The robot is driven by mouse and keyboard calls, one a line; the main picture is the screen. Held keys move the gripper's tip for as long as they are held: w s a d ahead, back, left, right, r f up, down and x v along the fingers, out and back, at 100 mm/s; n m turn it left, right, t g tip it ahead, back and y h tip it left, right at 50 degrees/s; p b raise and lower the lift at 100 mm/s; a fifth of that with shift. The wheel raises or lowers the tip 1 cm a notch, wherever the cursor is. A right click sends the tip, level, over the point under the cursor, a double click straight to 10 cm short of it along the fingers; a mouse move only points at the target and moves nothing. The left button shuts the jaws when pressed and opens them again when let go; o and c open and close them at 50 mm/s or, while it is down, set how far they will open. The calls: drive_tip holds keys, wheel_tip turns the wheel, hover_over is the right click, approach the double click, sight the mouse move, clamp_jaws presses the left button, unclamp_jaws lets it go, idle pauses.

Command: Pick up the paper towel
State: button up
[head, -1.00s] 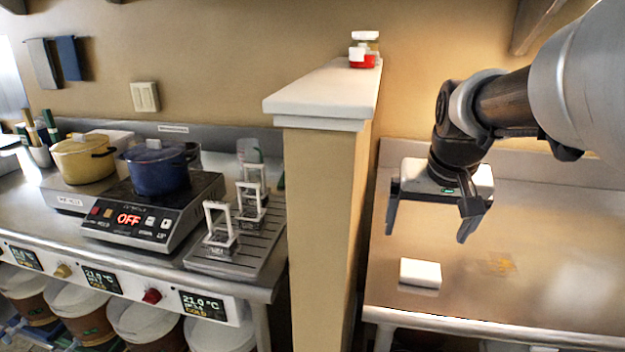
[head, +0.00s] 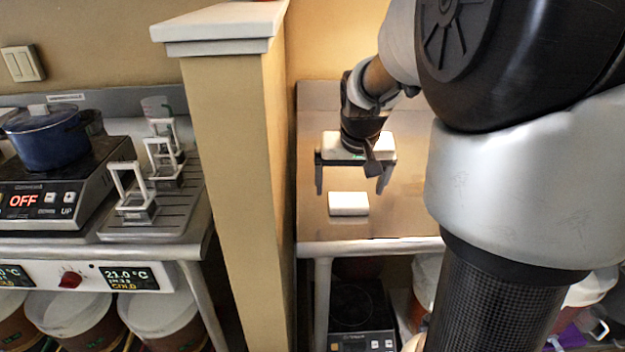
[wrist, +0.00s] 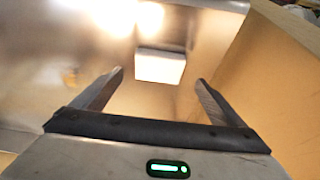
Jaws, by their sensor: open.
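A small white rectangular block (head: 348,204), which seems to be the paper towel, lies flat on the steel counter near its front edge. In the wrist view the white block (wrist: 160,66) lies beyond and between the two fingertips, apart from both. My gripper (head: 351,188) hangs above the counter, pointing down, just behind and above the block in the head view. Its two fingers are spread wide with nothing between them; they also show in the wrist view (wrist: 161,78).
A tan partition wall (head: 236,180) with a white cap stands left of the steel counter (head: 400,222). A black-topped appliance (head: 360,315) and buckets sit below. Left of the wall are a blue pot (head: 45,140), a burner and white stands on a drip tray (head: 160,205). The counter around the block is clear.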

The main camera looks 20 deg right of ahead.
sight(348, 199)
drive_tip(key=b+x, duration=0.1)
drive_tip(key=x, duration=0.3)
drive_tip(key=shift+d+f, duration=0.1)
drive_tip(key=shift+f, duration=0.3)
drive_tip(key=c, duration=1.1)
wheel_tip(348, 199, up, 10)
drive_tip(key=p, duration=0.2)
drive_tip(key=shift+r+p, duration=0.1)
drive_tip(key=shift+p, duration=0.25)
drive_tip(key=shift+o, duration=0.8)
drive_tip(key=shift+c, duration=0.5)
